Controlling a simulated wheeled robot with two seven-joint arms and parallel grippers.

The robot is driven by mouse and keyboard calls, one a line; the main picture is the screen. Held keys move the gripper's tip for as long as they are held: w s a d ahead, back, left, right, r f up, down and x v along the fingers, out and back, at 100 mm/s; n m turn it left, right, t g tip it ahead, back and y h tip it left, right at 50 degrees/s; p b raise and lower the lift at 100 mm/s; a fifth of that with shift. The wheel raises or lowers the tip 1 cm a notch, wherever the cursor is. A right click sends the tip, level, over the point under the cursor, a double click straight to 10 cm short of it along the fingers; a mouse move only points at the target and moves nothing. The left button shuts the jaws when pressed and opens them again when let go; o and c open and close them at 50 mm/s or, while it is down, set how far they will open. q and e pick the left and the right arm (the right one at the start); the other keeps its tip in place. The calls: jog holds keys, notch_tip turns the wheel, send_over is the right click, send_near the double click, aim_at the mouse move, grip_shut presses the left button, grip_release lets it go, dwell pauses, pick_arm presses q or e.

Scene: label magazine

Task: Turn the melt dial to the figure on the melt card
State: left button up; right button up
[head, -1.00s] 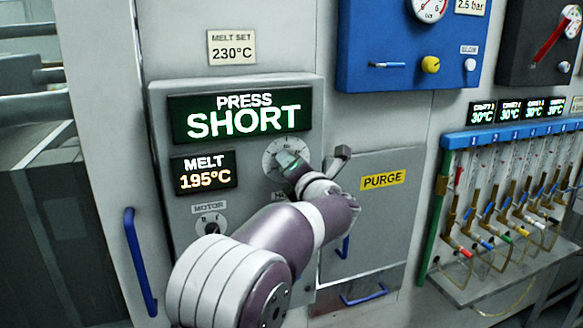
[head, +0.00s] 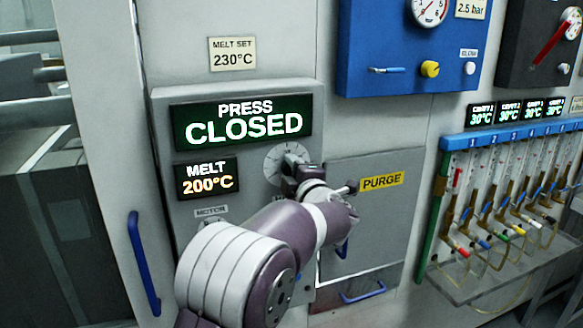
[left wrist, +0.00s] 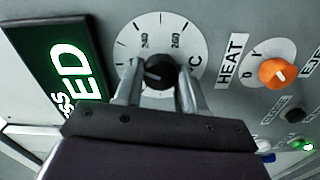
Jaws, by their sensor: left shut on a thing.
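The melt card (head: 233,54) above the panel reads MELT SET 230°C. The melt display (head: 207,178) reads 200°C, and the press display (head: 242,122) above it reads PRESS CLOSED. The melt dial is a black knob (left wrist: 160,72) on a round white scale (left wrist: 188,38), with 240 and 260 legible in the left wrist view. My left gripper (left wrist: 156,82) is shut on the knob, one finger on each side. In the head view the dial's scale (head: 278,160) shows partly behind my left gripper (head: 300,172). My right gripper is in neither view.
An orange heat knob (left wrist: 278,73) sits beside the dial in the left wrist view. A motor switch (head: 211,225) is partly behind my left arm. The PURGE door (head: 375,220) and a blue handle (head: 143,262) flank the arm. A blue gauge panel (head: 385,45) is above right.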

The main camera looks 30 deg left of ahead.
pick_arm(q)
jog(key=shift+m, duration=0.5)
jog(key=o, duration=1.1)
jog(key=shift+c, duration=0.2)
jog(key=b+v, duration=0.4)
jog(key=v, duration=0.8)
jog(key=shift+s+d, duration=0.25)
